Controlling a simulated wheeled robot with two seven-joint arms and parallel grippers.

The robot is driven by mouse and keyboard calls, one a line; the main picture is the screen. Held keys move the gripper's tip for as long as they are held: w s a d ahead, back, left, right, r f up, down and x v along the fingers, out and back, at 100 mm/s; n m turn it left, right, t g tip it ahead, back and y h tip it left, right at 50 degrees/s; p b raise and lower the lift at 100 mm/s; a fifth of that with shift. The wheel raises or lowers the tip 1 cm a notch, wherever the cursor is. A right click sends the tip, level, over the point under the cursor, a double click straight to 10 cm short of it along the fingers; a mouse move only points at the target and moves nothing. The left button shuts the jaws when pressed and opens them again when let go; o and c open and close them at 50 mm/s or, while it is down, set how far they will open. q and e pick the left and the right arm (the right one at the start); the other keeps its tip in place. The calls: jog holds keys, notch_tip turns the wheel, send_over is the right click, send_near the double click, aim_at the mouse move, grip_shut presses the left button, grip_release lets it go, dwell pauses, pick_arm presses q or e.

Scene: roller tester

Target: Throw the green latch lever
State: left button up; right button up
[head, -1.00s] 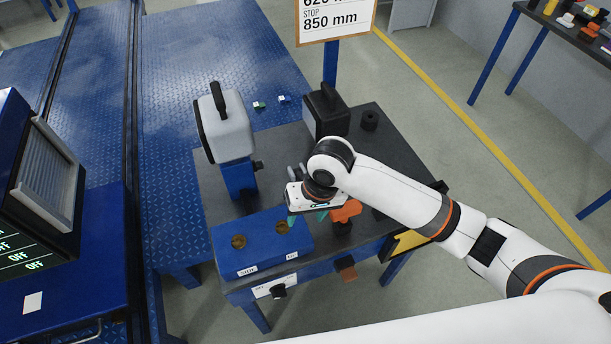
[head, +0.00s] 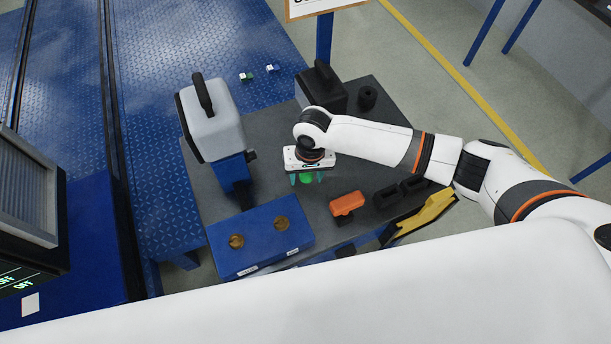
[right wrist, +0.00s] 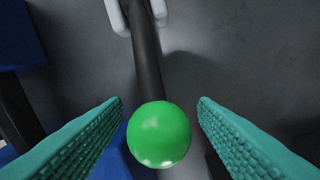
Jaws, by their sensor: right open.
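The green latch lever shows as a shiny green ball knob (right wrist: 159,134) on a dark rod (right wrist: 146,60) in the right wrist view. In the head view the green knob (head: 307,179) shows just under my right gripper (head: 307,178). My right gripper is open, with its teal ribbed fingers on either side of the knob and gaps between them and it. It is not closed on the knob. The lever's base is hidden from the head view by the gripper. My left gripper is not in view.
A blue box (head: 262,238) with two brass discs stands at the table's front left. A grey device (head: 211,120) on a blue post stands behind it. An orange block (head: 347,204), black holders (head: 399,190) and a yellow piece (head: 428,212) lie to the right. A black box (head: 320,89) stands behind the gripper.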

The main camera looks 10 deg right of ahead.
jog(key=shift+s+a+f, duration=0.1)
jog(key=shift+f, duration=0.95)
grip_shut()
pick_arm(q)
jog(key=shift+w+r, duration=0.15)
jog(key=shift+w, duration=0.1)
